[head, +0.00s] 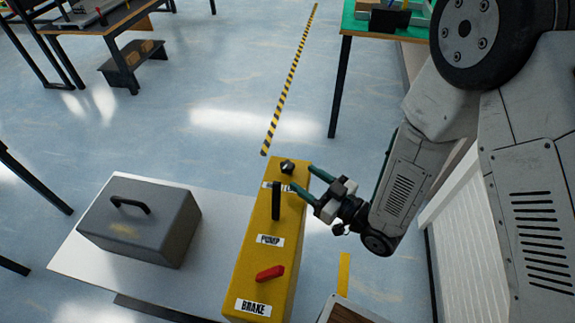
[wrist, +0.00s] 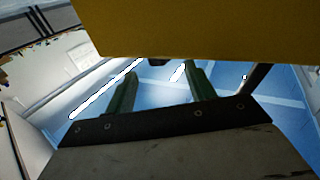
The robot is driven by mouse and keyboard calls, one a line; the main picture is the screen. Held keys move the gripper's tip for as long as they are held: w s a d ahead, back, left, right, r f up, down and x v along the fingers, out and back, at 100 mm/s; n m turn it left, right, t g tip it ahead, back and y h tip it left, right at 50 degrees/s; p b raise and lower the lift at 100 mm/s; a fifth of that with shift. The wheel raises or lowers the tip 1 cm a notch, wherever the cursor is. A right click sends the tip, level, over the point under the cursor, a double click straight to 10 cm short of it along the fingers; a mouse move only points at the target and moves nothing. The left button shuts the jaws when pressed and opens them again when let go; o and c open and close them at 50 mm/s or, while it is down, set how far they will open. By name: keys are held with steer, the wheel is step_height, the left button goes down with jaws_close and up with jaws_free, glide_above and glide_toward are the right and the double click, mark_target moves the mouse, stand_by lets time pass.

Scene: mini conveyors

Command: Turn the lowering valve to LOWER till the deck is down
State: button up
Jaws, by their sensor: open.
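A yellow control console (head: 250,240) stands at the centre of the head view. At its far end is a black knob (head: 287,167), likely the lowering valve; its label is partly hidden. A black PUMP lever (head: 276,202) and a red BRAKE handle (head: 270,273) sit nearer. My gripper (head: 304,178) is open and empty, its green fingers just right of the knob and apart from it. In the wrist view the gripper (wrist: 160,82) shows below a yellow surface (wrist: 200,28); the knob is not clear there. A pale deck (head: 90,255) lies left of the console; its height is hard to tell.
A grey toolbox (head: 140,220) with a black handle rests on the deck. A green-topped table (head: 350,22) stands at the back right, and a workbench (head: 100,35) at the back left. Yellow-black floor tape (head: 290,80) runs through open floor beyond the console.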

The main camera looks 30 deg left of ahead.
mark_target(293, 170)
steer(key=x, duration=0.7)
steer(key=c, duration=1)
